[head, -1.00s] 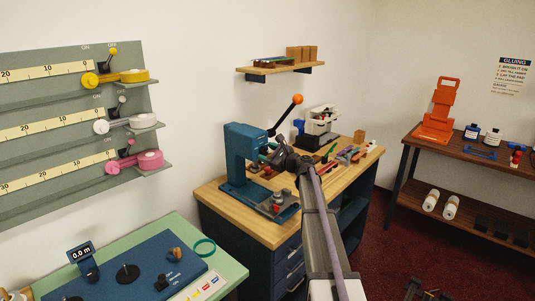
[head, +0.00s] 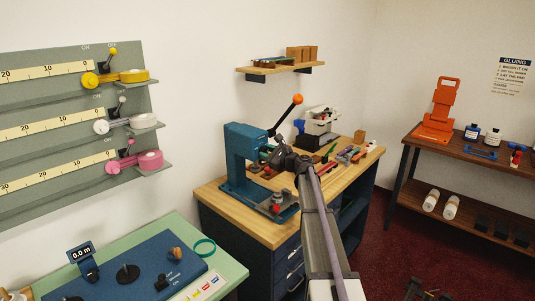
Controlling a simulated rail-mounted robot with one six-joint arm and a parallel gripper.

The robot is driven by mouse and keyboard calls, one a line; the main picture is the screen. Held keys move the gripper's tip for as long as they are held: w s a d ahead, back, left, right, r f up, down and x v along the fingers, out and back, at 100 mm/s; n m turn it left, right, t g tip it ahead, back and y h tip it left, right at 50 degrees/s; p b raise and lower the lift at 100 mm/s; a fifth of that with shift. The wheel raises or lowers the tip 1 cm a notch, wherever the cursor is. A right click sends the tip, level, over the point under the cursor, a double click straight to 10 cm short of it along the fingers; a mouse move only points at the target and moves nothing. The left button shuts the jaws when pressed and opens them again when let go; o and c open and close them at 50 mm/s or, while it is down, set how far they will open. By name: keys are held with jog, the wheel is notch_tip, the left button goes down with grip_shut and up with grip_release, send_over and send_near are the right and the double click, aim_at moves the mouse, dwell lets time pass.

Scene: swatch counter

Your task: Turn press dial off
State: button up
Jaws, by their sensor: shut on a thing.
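The teal press (head: 238,155) stands on the wooden bench, with a black lever ending in an orange ball (head: 297,99). My gripper (head: 266,158) is at the right side of the press head, at the end of my arm reaching in from the front. It is shut on a small part there, which I take to be the press dial. The dial is hidden by my gripper and wrist, so its setting cannot be read. A small red-topped part (head: 277,207) sits on the front of the press base, apart from my gripper.
A wooden wall shelf (head: 282,68) hangs above. A green counter (head: 226,260) with a blue panel stands at front left, and a brown rack (head: 400,136) at right.

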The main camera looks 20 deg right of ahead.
jog(key=n, duration=1.8)
jog(key=shift+r, duration=0.1)
jog(key=n, duration=0.5)
jog(key=shift+n, duration=0.4)
dwell(0.4)
jog(key=o, duration=0.9)
